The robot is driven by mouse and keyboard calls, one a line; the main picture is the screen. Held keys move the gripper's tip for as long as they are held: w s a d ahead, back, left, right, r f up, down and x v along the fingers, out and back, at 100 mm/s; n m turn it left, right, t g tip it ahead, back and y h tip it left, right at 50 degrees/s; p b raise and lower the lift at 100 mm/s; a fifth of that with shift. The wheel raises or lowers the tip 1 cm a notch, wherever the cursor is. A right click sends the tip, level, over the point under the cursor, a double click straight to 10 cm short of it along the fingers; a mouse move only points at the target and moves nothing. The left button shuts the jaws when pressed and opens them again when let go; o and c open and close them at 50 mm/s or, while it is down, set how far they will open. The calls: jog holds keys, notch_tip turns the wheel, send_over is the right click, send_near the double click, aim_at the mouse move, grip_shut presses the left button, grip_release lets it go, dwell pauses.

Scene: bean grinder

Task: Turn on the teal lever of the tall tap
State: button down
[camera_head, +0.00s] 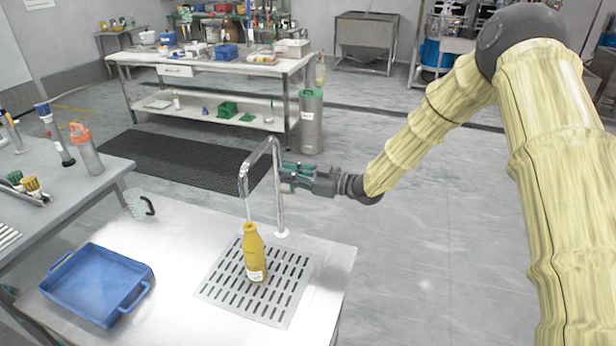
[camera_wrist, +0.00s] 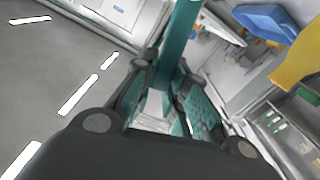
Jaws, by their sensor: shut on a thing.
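The tall tap (camera_head: 279,205) is a bent metal pipe standing at the back of the metal counter. Its teal lever (camera_wrist: 181,38) shows in the wrist view, running up from between my fingers. My gripper (camera_head: 290,177) is at the right side of the tap's upright, shut on the lever; the wrist view shows the fingers (camera_wrist: 165,95) on both sides of it. In the head view the fingers hide much of the lever. A yellow bottle (camera_head: 254,254) stands upright under the spout on the slotted drain plate (camera_head: 215,290). A thin pale streak, apparently water, runs from spout to bottle.
A blue tray (camera_head: 97,286) lies on the counter (camera_head: 185,230) at the left. A clear mug (camera_head: 137,204) with a dark handle is behind it. An orange-topped bottle (camera_head: 87,150) stands on the side table. The floor right of the counter is clear.

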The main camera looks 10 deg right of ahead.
jog(key=shift+r, duration=0.1)
jog(key=c, duration=1.4)
grip_release()
jog(key=shift+s+d, duration=0.1)
jog(key=v, duration=1.1)
jog(key=shift+s+d, duration=0.2)
jog(key=shift+d, duration=0.15)
